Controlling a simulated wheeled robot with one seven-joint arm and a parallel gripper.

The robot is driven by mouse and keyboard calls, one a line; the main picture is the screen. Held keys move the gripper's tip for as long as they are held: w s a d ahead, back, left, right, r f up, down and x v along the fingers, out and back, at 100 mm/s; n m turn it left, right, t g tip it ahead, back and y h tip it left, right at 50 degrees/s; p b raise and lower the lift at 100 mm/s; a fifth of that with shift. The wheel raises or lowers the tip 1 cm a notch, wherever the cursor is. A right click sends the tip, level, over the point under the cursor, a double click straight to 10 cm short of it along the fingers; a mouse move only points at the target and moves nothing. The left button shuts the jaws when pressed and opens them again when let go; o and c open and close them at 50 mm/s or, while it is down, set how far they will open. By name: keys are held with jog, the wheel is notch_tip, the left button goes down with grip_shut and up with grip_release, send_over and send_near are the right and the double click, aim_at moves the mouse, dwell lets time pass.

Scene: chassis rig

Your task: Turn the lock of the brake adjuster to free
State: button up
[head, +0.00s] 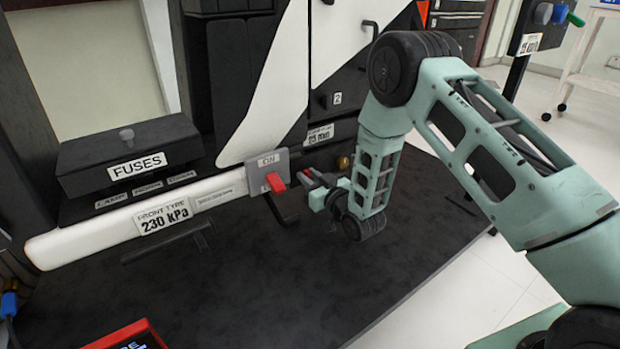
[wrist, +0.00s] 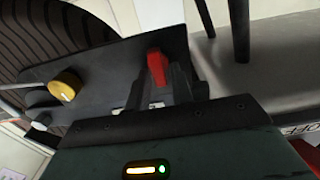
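A red tab (wrist: 157,66) stands out from a dark panel in the wrist view, with a yellow knob (wrist: 65,85) to its left. It may be the adjuster's lock; no readable label confirms this. My gripper (wrist: 160,85) has a dark finger on either side of the tab, and I cannot tell whether they touch it. In the head view my gripper (head: 318,182) is low in front of the rig, with red showing at its fingertips. The yellow knob (head: 343,162) is just behind it. The tab's base is hidden.
A separate red lever (head: 275,182) sits on a grey plate marked ON, left of my gripper, with a dark crank handle (head: 287,209) below. The white bar (head: 100,228) reads FRONT TYRE 230 kPa. A FUSES box (head: 130,155) stands left. The dark bench top (head: 270,275) is mostly clear.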

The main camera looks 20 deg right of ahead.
grip_shut()
jog(key=shift+w+d+f+m+p, duration=0.15)
jog(key=shift+m+p, duration=1.3)
jog(key=shift+m, duration=1.55)
jog(key=shift+s+d+f+m+p, duration=0.1)
jog(key=shift+d+f+m+p, duration=0.15)
jog(key=shift+m+p, duration=1.95)
jog(key=shift+w+d+f+m+p, duration=0.15)
jog(key=shift+m+p, duration=0.5)
jog(key=shift+m, duration=3.15)
jog(key=shift+s+f, duration=0.1)
jog(key=o, duration=0.5)
grip_release()
